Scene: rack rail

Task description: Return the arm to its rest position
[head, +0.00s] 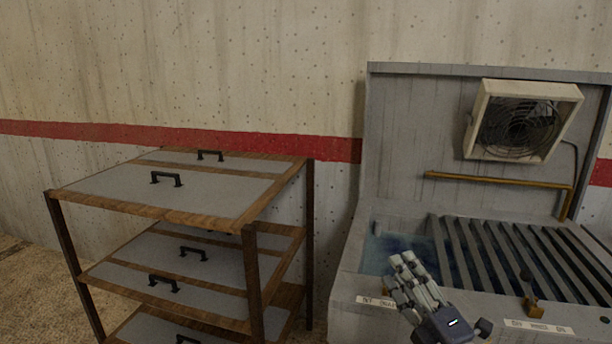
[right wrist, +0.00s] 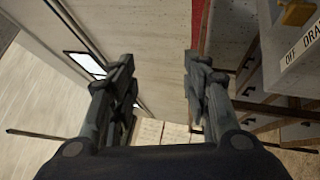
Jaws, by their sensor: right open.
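My right gripper (head: 405,268) shows in the head view at the lower right, in front of the left part of a grey basin (head: 345,290). Its grey fingers point up and to the left in the picture. In the right wrist view the two fingers of the gripper (right wrist: 160,62) stand well apart with nothing between them. It is open and empty. I cannot tell exactly how far it is from the basin's front edge. My left gripper is not in view.
A wooden rack (head: 250,215) with grey panels and black handles stands left of the basin. The basin has slats (head: 510,255), a fan (head: 520,125), a yellow pipe (head: 495,180) and a yellow-brown knob (head: 534,309). A red-striped wall (head: 200,60) is behind.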

